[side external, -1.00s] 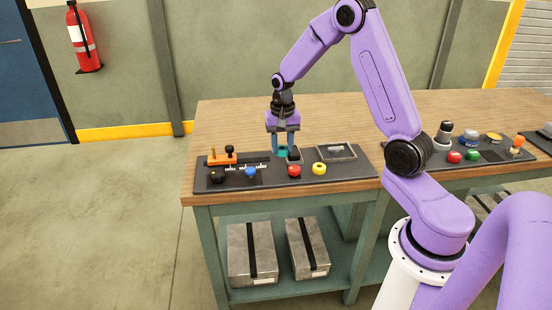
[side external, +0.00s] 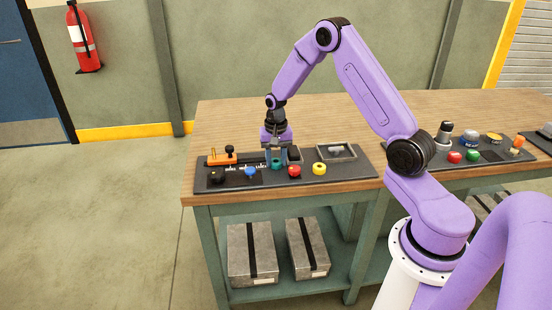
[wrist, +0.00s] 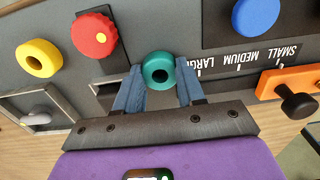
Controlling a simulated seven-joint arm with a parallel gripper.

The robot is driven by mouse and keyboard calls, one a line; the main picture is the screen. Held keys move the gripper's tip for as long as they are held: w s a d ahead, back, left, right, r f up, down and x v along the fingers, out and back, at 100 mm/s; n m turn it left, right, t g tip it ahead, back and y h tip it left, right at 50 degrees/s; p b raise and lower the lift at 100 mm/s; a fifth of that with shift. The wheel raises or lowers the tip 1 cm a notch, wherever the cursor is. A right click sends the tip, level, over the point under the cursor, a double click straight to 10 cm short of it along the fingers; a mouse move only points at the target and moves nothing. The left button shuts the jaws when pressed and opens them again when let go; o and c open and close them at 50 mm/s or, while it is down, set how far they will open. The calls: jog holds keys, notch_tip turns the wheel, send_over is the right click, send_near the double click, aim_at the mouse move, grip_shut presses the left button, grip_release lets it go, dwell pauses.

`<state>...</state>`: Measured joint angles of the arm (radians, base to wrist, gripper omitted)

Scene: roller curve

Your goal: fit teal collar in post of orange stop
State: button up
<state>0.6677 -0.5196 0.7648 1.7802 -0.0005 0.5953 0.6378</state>
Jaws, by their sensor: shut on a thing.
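The teal collar (wrist: 158,71) is a short round ring with a dark centre hole. It sits between the blue fingertips of my gripper (wrist: 160,84), which is shut on it. In the side view my gripper (side external: 276,157) points down and the collar (side external: 276,164) shows low at its tips, close to the dark board; I cannot tell if it touches. The orange stop (side external: 222,159) is to the left, with an upright orange post (side external: 213,152) and a black knob (side external: 230,150). In the wrist view the stop (wrist: 287,83) is at the right edge; its post is out of view.
A scale (wrist: 240,60) marked SMALL, MEDIUM, LARGE runs between collar and stop. A red knob (side external: 294,171), yellow ring (side external: 319,169), blue knob (side external: 250,172) and black knob (side external: 217,177) stand along the board's front. A framed tray (side external: 336,152) is at right.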

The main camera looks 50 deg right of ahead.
jog(key=shift+f, duration=0.1)
jog(key=o, duration=0.7)
jog(key=shift+o, duration=0.2)
